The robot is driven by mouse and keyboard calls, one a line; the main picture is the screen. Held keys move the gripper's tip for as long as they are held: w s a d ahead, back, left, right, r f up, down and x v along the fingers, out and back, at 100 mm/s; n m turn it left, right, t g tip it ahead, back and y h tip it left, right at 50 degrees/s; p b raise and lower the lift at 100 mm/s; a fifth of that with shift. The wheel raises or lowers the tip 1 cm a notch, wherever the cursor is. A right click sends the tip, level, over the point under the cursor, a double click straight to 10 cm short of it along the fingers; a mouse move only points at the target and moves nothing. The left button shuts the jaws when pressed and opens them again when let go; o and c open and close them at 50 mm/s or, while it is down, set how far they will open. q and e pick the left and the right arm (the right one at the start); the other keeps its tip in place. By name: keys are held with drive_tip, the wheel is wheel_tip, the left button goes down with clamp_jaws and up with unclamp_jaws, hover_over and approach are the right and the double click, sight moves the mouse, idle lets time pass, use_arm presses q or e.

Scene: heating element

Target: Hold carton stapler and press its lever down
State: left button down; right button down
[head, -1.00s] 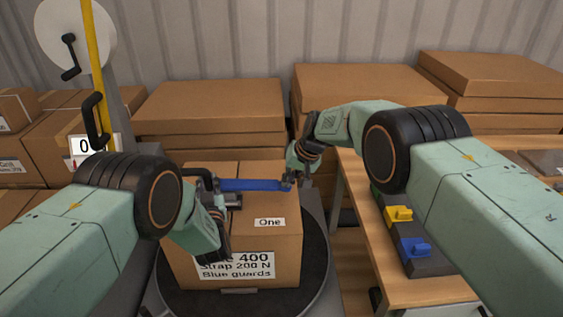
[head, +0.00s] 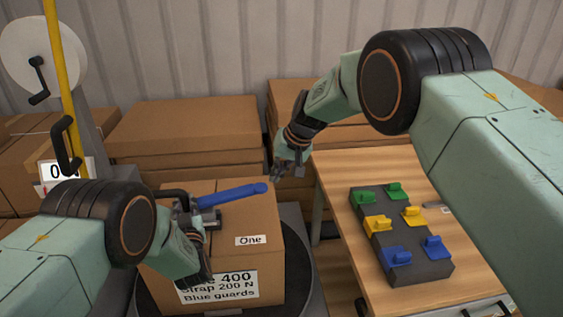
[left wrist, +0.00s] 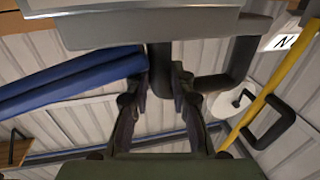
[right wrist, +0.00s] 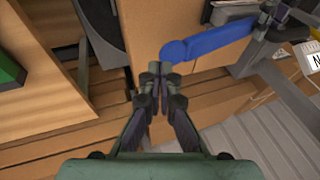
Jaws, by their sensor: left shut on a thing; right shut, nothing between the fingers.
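The carton stapler (head: 208,217) sits on top of the carton (head: 262,225), with a grey body and a black handle; its body also shows in the left wrist view (left wrist: 150,28). Its blue lever (head: 232,194) slants slightly up to the right, ending in a rounded tip. My left gripper (head: 190,228) is shut on the stapler's dark handle (left wrist: 159,60); the fingers partly hide it. My right gripper (head: 290,167) is shut and empty, just beyond and above the lever's tip. In the right wrist view the lever tip (right wrist: 174,51) appears close to the fingertips; contact is not clear.
The carton stands on a round dark turntable (head: 296,285). A wooden table (head: 335,175) at right holds a dark block with green, yellow and blue clips (head: 410,255). Stacked flat cartons (head: 185,130) line the back. A yellow post (head: 58,90) with cranks stands left.

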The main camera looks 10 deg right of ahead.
drive_tip(key=shift+v, duration=2.3)
drive_tip(key=shift+a, duration=0.15)
use_arm(q)
drive_tip(key=c, duration=1.1)
unclamp_jaws()
drive_tip(key=shift+s, duration=0.1)
